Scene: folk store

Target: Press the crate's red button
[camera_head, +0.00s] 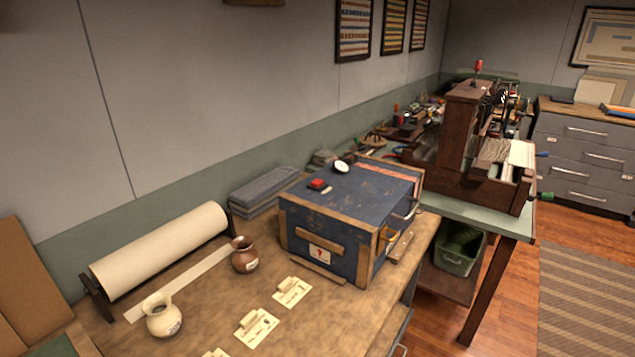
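A blue crate (345,208) with wooden edges stands on the wooden workbench (225,320). A small red button (317,184) sits on top of the crate, toward its left side. A round white-faced knob or dial (341,167) stands on the lid behind the button. A wooden strip and a white label with a red mark are on the crate's front face. My gripper is not in view, so its state and its distance from the button are hidden.
A brown jug (243,254) and a cream jug (163,314) stand left of the crate, near a paper roll (160,250). Label cards (291,292) lie in front. Grey slabs (263,190) lie behind. A loom (470,140) stands on the table at right.

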